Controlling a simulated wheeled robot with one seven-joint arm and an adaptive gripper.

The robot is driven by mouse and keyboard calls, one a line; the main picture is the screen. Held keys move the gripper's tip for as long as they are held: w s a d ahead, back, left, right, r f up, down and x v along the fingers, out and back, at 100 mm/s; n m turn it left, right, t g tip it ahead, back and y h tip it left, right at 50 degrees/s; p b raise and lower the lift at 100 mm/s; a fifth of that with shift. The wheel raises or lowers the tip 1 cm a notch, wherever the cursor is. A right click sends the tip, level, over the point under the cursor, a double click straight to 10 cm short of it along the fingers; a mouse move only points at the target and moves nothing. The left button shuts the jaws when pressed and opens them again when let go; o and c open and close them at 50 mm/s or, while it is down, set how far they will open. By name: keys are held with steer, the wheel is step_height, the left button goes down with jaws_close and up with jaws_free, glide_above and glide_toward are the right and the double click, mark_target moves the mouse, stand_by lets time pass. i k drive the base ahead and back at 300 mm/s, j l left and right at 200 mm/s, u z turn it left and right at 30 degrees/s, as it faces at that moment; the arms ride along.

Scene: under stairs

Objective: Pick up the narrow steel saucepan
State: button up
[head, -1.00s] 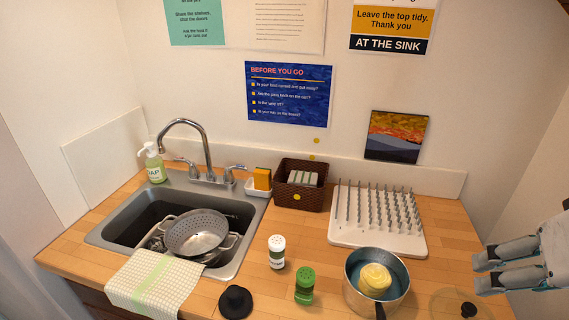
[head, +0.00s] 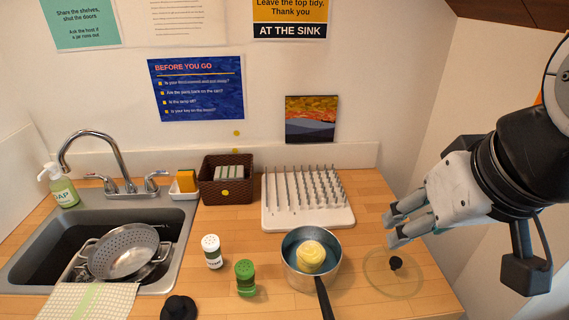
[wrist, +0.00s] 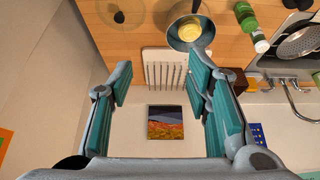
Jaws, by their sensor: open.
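A steel saucepan (head: 290,268) with a blue-grey inside and a dark handle (head: 324,301) stands on the wooden counter, right of the green shaker. A yellow, roundish thing (head: 310,256) lies in it. The handle points toward the front edge. The saucepan also shows at the top of the wrist view (wrist: 176,36). My gripper (head: 394,225) is open and empty, above the counter to the right of the saucepan. In the wrist view its fingers (wrist: 158,78) are spread wide with nothing between them.
A glass lid (head: 378,279) lies right of the saucepan. A white peg rack (head: 300,214) stands behind it. A green shaker (head: 245,278) and a white shaker (head: 212,252) stand left. The sink (head: 35,262) holds a colander (head: 124,251). A wicker basket (head: 226,190) stands by the wall.

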mark_target(318, 282)
steer(key=k+j, duration=0.2)
steer(key=k+j+u, duration=0.15)
steer(key=j, duration=0.25)
steer(key=k+j, duration=0.2)
steer(key=j, duration=0.15)
steer(key=k+j+u, duration=0.15)
steer(key=j, duration=0.15)
steer(key=k+j, duration=0.15)
steer(key=j, duration=0.2)
steer(key=k+j+u, duration=0.15)
steer(key=j, duration=0.2)
